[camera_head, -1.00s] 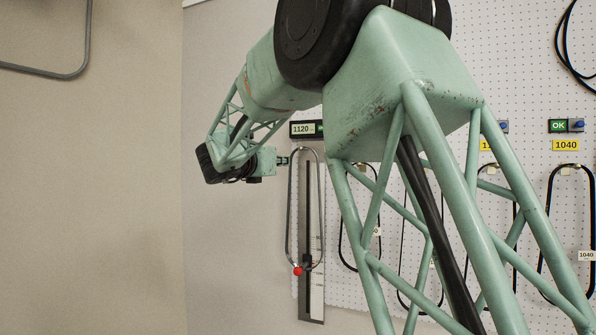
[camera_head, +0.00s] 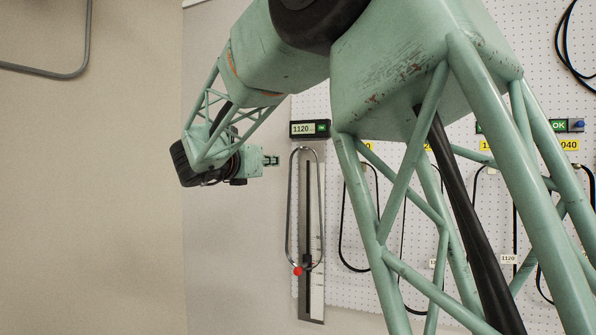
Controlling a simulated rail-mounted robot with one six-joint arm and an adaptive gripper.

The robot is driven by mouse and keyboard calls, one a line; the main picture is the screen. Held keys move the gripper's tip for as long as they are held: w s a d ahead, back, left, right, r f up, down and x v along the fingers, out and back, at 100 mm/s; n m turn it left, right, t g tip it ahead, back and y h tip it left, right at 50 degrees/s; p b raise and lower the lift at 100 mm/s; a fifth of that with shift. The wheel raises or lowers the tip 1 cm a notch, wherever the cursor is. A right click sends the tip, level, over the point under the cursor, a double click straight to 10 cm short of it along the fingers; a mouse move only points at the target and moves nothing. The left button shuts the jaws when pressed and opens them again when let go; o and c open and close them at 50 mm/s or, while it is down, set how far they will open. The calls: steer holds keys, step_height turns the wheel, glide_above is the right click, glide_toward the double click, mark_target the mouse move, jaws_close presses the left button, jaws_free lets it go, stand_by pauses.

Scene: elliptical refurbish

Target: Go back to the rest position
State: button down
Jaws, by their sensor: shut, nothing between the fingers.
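My gripper (camera_head: 273,161) is at the end of my green lattice arm, left of the middle of the view. It points right, toward the wall gauge, and is shut and empty. A gap shows between its tip and the metal loop (camera_head: 288,215) hanging on the gauge. The loop hangs upright, with a red ball (camera_head: 298,271) at its lower end.
The gauge (camera_head: 316,300) has a display reading 1120 (camera_head: 309,129) at its top. Black belts (camera_head: 343,235) hang on the white pegboard (camera_head: 345,293) behind my arm, partly hidden by it. The beige wall (camera_head: 90,210) at left is clear below a grey tube (camera_head: 85,45).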

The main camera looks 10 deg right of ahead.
steer(key=shift+r, duration=0.1)
steer(key=s+a+r+n+t+y, duration=0.15)
steer(key=s+a+n+y, duration=0.25)
steer(key=s+n+y, duration=1)
steer(key=s+f+n+g+h+b, duration=0.1)
steer(key=s+f+n+g, duration=0.2)
steer(key=s+f+n, duration=0.9)
steer(key=s+d+f+n+g+h, duration=0.1)
steer(key=s+d+f+n+g, duration=0.2)
steer(key=s+f, duration=0.5)
steer(key=s+d+f+n+g, duration=0.3)
steer(key=s+d+f+n, duration=0.2)
steer(key=s, duration=1.4)
steer(key=s+d+f+n+g+h+b, duration=0.1)
steer(key=s+d+f+n+g, duration=0.2)
steer(key=s+f+n, duration=0.6)
steer(key=s+d+f, duration=0.1)
steer(key=s+f, duration=0.1)
steer(key=s, duration=0.3)
steer(key=shift+d+f+h, duration=0.2)
steer(key=shift+f+h, duration=0.1)
steer(key=shift+f, duration=0.1)
steer(key=shift+d, duration=0.1)
